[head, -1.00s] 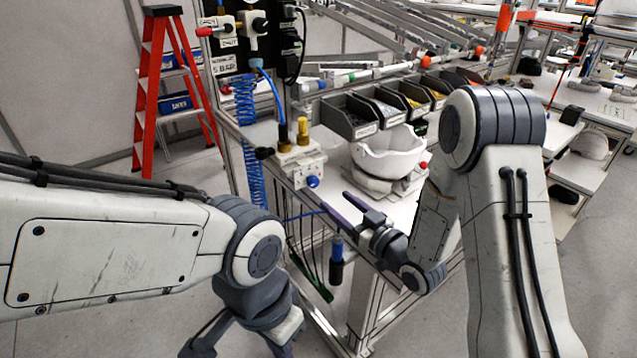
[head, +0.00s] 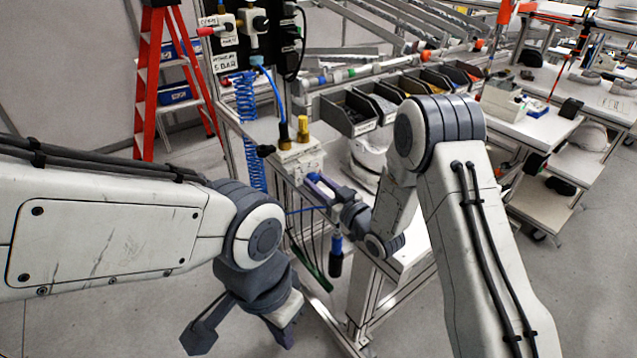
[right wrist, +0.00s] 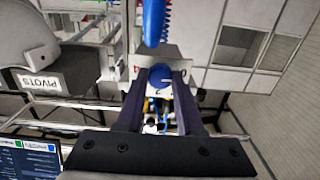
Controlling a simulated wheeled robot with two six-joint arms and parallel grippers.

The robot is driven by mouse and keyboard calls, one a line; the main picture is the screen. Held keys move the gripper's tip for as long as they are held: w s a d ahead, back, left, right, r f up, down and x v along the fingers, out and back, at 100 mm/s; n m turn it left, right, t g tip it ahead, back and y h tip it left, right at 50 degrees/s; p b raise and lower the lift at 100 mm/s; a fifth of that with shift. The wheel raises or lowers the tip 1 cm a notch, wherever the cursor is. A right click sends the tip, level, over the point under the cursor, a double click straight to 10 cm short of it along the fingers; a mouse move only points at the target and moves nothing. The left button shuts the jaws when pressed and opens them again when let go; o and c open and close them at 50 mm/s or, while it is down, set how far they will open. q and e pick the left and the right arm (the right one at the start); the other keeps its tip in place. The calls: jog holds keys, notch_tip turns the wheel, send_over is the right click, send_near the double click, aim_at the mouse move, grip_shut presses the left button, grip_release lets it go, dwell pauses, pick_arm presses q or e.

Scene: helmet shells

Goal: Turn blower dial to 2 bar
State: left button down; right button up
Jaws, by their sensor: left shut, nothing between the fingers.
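The blue dial (right wrist: 160,76) sits on the front of a pale regulator block in the right wrist view. In the head view the block (head: 300,158) stands at the table's left corner with brass and black fittings on top. My right gripper (head: 316,182) is at the block's front. In the right wrist view its open fingers (right wrist: 158,82) stand on either side of the dial, with a small gap each side. The dial's setting cannot be read.
Grey bins (head: 350,112) line the table behind the block. A white helmet shell (head: 368,155) is partly hidden by my right arm. A blue coiled hose (head: 247,120) hangs left of the block. A blue-and-black tool (head: 336,255) hangs below. A red ladder (head: 147,80) stands back left.

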grip_shut()
jog(key=shift+m, duration=0.3)
jog(key=m+b, duration=0.2)
jog(key=shift+f+m, duration=0.1)
jog(key=shift+m, duration=0.2)
jog(key=m+b, duration=0.1)
jog(key=m, duration=0.3)
jog(key=shift+b, duration=0.4)
jog(key=m, duration=0.5)
jog(key=shift+b, duration=0.4)
jog(key=m, duration=0.5)
jog(key=shift+m, duration=0.3)
jog(key=shift+d, duration=0.1)
